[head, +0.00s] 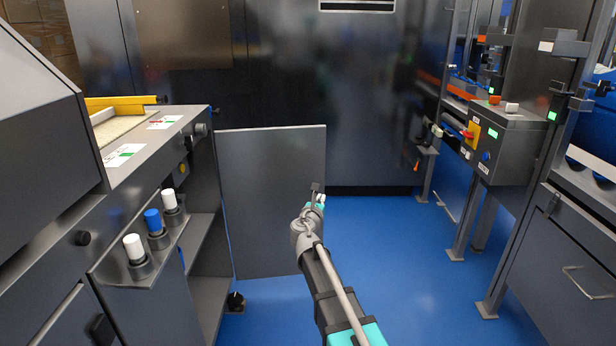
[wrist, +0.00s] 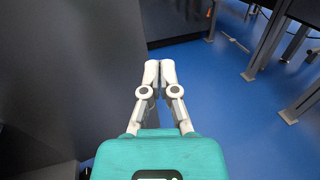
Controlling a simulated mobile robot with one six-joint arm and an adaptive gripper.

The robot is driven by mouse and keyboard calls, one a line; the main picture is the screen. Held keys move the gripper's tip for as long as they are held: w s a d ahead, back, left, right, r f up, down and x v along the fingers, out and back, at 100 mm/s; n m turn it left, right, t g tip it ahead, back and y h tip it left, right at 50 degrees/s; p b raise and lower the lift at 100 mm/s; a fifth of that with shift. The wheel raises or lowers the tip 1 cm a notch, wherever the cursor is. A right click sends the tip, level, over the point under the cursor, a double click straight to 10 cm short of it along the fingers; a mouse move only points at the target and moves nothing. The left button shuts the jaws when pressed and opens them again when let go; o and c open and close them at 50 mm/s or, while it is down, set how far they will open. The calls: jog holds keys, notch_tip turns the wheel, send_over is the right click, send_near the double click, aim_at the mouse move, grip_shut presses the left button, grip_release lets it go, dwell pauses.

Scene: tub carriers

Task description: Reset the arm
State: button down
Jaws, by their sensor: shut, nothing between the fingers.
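My gripper (wrist: 159,75) shows in the wrist view with its two pale fingers together and nothing between them. In the head view my gripper (head: 318,198) is small, at the end of my arm, which reaches forward from the bottom middle. It is in front of a grey cabinet door (head: 270,200) that stands open, near the door's right edge. In the wrist view the door's dark panel (wrist: 75,80) fills the left side. I cannot tell whether the gripper touches the door.
At right stand a control box (head: 500,140) on legs and a drawer cabinet (head: 560,255). The blue floor (head: 400,270) between is clear.

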jog(key=s+d+f+m+g+h+p, duration=0.1)
jog(key=s+d+f+m+g, duration=0.45)
jog(key=s+m, duration=0.3)
jog(key=s+d+f+m+g+p, duration=0.1)
jog(key=s+d+f+m+g, duration=0.3)
jog(key=s+d+m, duration=0.45)
jog(key=s+a+f+m+g+y, duration=0.3)
jog(key=s+a+m+g+y, duration=0.1)
jog(key=s+m, duration=0.35)
jog(key=s+a+f+m+g+y, duration=0.3)
jog(key=s+m+g+y, duration=0.1)
jog(key=s+m, duration=0.4)
notch_tip(320, 180, up, 38)
jog(key=p, duration=3.8)
jog(key=shift+s+a+n+t+h+p, duration=0.15)
jog(key=shift+s+n+t+h+p, duration=0.05)
jog(key=shift+n+t+h+p, duration=0.2)
jog(key=shift+a+f, duration=0.1)
